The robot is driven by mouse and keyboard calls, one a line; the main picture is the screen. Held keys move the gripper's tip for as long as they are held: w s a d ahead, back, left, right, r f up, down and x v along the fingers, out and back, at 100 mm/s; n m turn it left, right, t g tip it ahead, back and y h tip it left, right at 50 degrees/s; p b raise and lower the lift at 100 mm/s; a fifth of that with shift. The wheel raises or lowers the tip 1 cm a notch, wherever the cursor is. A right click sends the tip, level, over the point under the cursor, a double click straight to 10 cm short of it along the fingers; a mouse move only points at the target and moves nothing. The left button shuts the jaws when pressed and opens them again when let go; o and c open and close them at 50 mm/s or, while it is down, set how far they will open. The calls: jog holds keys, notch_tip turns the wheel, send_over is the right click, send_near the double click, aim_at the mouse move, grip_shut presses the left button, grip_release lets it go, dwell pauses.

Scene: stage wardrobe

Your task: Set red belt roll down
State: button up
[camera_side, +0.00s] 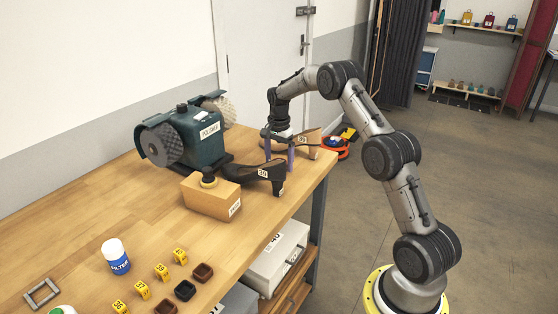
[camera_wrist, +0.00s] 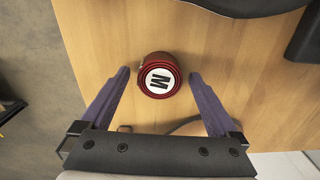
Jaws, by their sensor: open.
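The red belt roll (camera_wrist: 162,78) shows in the wrist view as a dark red coil with a white disc marked M facing up. It appears to rest on the wooden workbench (camera_wrist: 100,35), between my two purple fingers, with a gap on each side. My gripper (camera_wrist: 159,73) is open and touches the roll with neither finger, as far as I can see. In the side view my gripper (camera_side: 279,163) points down over the bench's right end. I cannot make out the roll there; the fingers and a black shoe shape (camera_side: 258,172) stand near that spot.
A green polishing machine (camera_side: 196,138) and a cardboard box (camera_side: 210,197) stand left of my gripper. A tan shoe shape (camera_side: 308,142) is close behind it. A white bottle (camera_side: 115,256), yellow number markers (camera_side: 161,271) and small dark trays (camera_side: 203,272) are at the front.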

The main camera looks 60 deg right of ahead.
jog(key=shift+r, duration=0.1)
notch_tip(320, 180, up, 14)
jog(key=s+a+r+n+t, duration=0.1)
jog(key=s+a+r+n, duration=0.3)
jog(key=a+r, duration=0.4)
jog(key=s+a+r+n+t, duration=0.2)
jog(key=s+a+n, duration=0.7)
jog(key=s+a, duration=0.6)
jog(key=shift+s+a+r+t+h, duration=0.3)
jog(key=shift+s+a+t, duration=0.15)
jog(key=shift+s, duration=0.4)
jog(key=shift+o, duration=0.3)
jog(key=s+a+f+n+t, duration=0.1)
jog(key=s+a+f+n, duration=0.1)
jog(key=s, duration=0.3)
jog(key=s+a+f+n, duration=0.2)
jog(key=s+f+n, duration=0.1)
jog(key=s, duration=0.3)
jog(key=shift+f+n+t, duration=0.35)
jog(key=shift+f+n, duration=0.05)
jog(key=shift+f, duration=0.1)
